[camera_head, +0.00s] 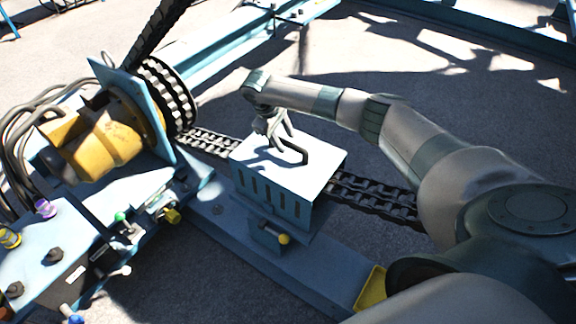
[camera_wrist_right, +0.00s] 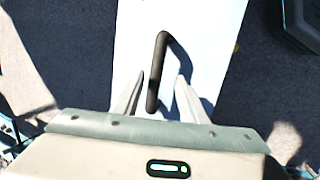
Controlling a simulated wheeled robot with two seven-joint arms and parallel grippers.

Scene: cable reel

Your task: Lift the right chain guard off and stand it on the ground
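The chain guard (camera_head: 288,205) is a blue-grey box with a pale top and slotted side. It sits over the chain (camera_head: 375,197) on the blue frame. A black bar handle (camera_head: 292,152) stands on its top, and the handle also shows in the right wrist view (camera_wrist_right: 158,70) against the white top (camera_wrist_right: 205,30). My right gripper (camera_head: 275,135) is just above the guard's top at the handle. In the wrist view the right gripper's fingers (camera_wrist_right: 160,80) are apart, with the handle between them and gaps on both sides. My left gripper is not in view.
A yellow motor (camera_head: 105,140) and a chain sprocket (camera_head: 168,95) stand left of the guard. A control panel (camera_head: 45,255) with coloured knobs is at lower left. A small box with a yellow knob (camera_head: 284,239) sits in front of the guard. Open ground (camera_head: 450,85) lies behind my right arm.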

